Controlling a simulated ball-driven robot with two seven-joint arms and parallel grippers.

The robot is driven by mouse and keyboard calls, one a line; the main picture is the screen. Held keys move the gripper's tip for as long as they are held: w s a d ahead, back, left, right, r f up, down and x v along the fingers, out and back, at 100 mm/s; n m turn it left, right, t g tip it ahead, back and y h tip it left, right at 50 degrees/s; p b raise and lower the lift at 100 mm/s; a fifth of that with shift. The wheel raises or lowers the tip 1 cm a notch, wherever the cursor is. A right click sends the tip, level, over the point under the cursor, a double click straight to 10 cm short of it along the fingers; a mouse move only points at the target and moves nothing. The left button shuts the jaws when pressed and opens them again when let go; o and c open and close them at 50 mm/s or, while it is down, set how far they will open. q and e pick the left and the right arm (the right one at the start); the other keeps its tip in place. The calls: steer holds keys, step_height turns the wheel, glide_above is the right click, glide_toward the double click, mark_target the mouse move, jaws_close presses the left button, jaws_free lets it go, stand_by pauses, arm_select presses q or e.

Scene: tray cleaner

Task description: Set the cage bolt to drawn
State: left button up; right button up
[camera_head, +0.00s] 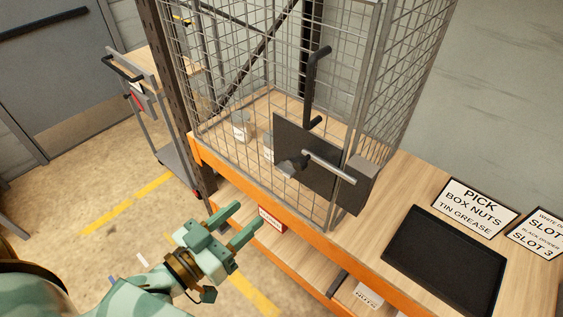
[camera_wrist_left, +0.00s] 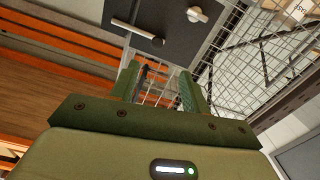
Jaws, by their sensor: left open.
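The cage bolt (camera_head: 328,167) looks like a silver bar across a dark plate (camera_head: 306,180) on the front of the wire cage. A grey knob (camera_head: 292,166) sits left of the bar. In the left wrist view the bolt (camera_wrist_left: 132,28), the plate (camera_wrist_left: 165,42) and the knob (camera_wrist_left: 198,14) show at the top. Whether the bolt is drawn, I cannot tell. My left gripper (camera_head: 246,217) is open and empty, apart from the cage, below and left of the plate. Its fingers also show in the left wrist view (camera_wrist_left: 160,80). My right gripper is out of view.
The wire cage (camera_head: 225,75) stands on an orange-edged bench (camera_head: 300,232), with a black upright handle (camera_head: 316,88) and a few containers (camera_head: 241,126) inside. A black tray (camera_head: 445,262) and signs (camera_head: 478,207) lie at right. A trolley (camera_head: 165,150) stands at left.

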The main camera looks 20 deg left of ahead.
mark_target(297, 168)
arm_select(q)
steer(key=x, duration=1)
steer(key=p+x, duration=0.1)
steer(key=x, duration=0.4)
steer(key=shift+w+d+r, duration=0.3)
steer(key=shift+r, duration=0.1)
steer(key=shift+w+d, duration=0.1)
steer(key=shift+w, duration=0.25)
